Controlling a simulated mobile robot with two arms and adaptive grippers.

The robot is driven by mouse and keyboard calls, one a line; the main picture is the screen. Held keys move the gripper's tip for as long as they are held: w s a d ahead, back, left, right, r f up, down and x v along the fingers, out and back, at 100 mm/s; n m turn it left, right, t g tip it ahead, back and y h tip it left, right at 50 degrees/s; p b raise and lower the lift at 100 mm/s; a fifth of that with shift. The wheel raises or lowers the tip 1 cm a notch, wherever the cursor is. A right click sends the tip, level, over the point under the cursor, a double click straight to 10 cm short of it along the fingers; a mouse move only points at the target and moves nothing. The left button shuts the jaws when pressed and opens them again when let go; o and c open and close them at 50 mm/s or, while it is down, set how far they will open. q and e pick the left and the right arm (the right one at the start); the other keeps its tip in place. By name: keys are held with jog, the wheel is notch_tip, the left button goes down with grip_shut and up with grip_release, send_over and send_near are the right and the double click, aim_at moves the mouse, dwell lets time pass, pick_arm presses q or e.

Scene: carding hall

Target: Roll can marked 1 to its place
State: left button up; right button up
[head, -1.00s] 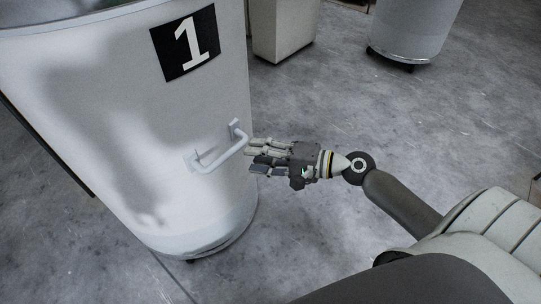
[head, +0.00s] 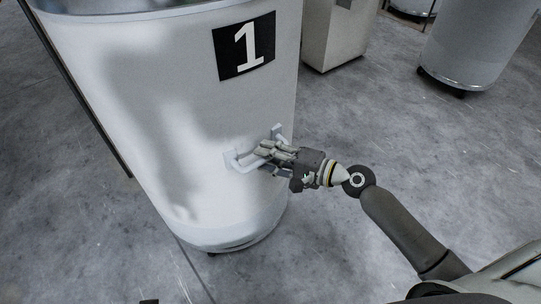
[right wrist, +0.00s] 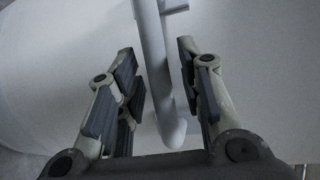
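The can marked 1 (head: 170,130) is a tall white cylinder on casters at the left of the head view, with a black plate (head: 245,46) bearing a white 1. A pale bar handle (head: 243,162) sticks out from its side. My right gripper (head: 268,154) is at the handle, its fingers around the bar's right part. In the right wrist view the handle (right wrist: 153,70) runs between the open fingers (right wrist: 160,85), with a gap on both sides. My left gripper is out of view.
A beige box-like cabinet (head: 333,35) stands behind the can. Another white can on casters (head: 478,45) stands at the back right. The grey concrete floor (head: 370,120) between them and to the right is clear.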

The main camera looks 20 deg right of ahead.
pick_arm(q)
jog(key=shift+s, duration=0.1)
pick_arm(e)
grip_shut()
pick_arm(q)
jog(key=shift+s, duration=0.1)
pick_arm(e)
jog(key=shift+f, duration=0.1)
